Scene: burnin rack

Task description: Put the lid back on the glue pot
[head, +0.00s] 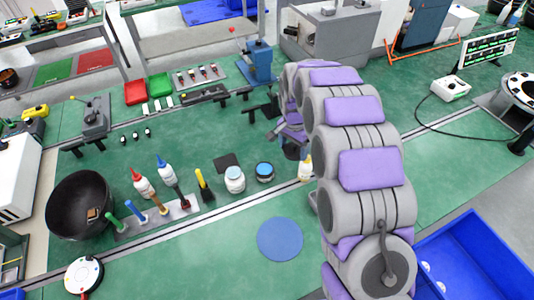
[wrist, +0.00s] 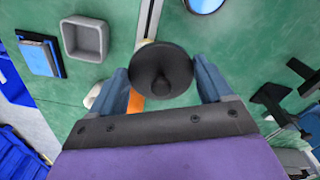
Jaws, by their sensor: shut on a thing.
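My gripper (wrist: 162,82) is shut on a round black lid (wrist: 162,68) with a knob in its middle, one blue-grey finger at each side. In the head view my gripper (head: 290,142) is partly behind my arm, with the dark lid low at its end, above the bench. A short round pot (head: 265,171) with a dark rim and blue top stands to the left of my gripper; this looks like the glue pot. What seems to be its blue top shows cut off at the wrist view's upper edge (wrist: 205,3), apart from the lid.
A white jar (head: 235,180) with a pale blue top stands left of the pot. A small white bottle (head: 305,167) is close to my arm. Bottles and tools stand in a rack (head: 155,215) further left. A grey square tray (wrist: 84,39) shows in the wrist view.

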